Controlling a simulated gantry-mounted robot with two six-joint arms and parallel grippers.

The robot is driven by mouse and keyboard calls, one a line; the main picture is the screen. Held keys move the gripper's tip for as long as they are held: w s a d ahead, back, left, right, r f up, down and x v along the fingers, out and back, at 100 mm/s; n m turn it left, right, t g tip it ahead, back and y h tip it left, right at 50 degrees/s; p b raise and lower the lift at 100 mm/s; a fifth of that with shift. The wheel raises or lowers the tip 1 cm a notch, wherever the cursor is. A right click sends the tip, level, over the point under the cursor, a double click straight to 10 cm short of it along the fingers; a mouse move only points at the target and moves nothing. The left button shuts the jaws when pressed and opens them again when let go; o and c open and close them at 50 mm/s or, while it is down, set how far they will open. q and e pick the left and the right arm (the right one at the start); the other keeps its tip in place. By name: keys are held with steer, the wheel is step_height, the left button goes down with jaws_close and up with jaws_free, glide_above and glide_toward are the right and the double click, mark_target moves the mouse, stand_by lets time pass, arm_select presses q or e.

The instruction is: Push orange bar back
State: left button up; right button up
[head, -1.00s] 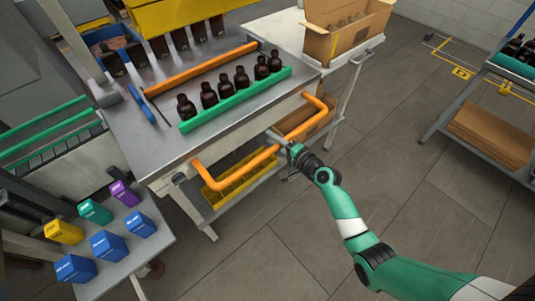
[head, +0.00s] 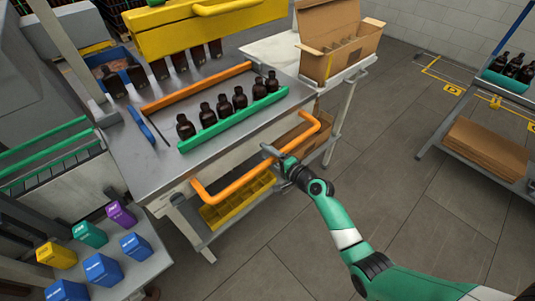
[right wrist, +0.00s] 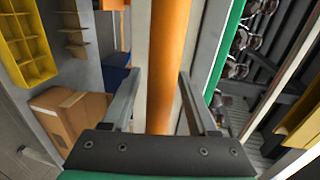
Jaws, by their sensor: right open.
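The orange bar (head: 235,186) is a bent handle along the front of the metal table, standing out from its edge. My right gripper (head: 268,152) is at the bar, right of its middle, with its arm coming from the lower right. In the right wrist view the bar (right wrist: 168,45) runs lengthwise between the two open fingers (right wrist: 162,78), with a gap showing on each side. I cannot tell whether any part of the gripper touches it. My left gripper is not in view.
Several amber bottles (head: 208,115) stand behind a green rail (head: 232,121) on the table. A second, straight orange rail (head: 195,87) lies behind them. A yellow crate (head: 238,203) sits under the bar. An open cardboard box (head: 342,50) stands at the back right.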

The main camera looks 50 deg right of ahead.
steer(key=p+v, duration=0.3)
steer(key=v, duration=0.8)
steer(key=shift+s, duration=0.3)
steer(key=shift+a+r, duration=0.1)
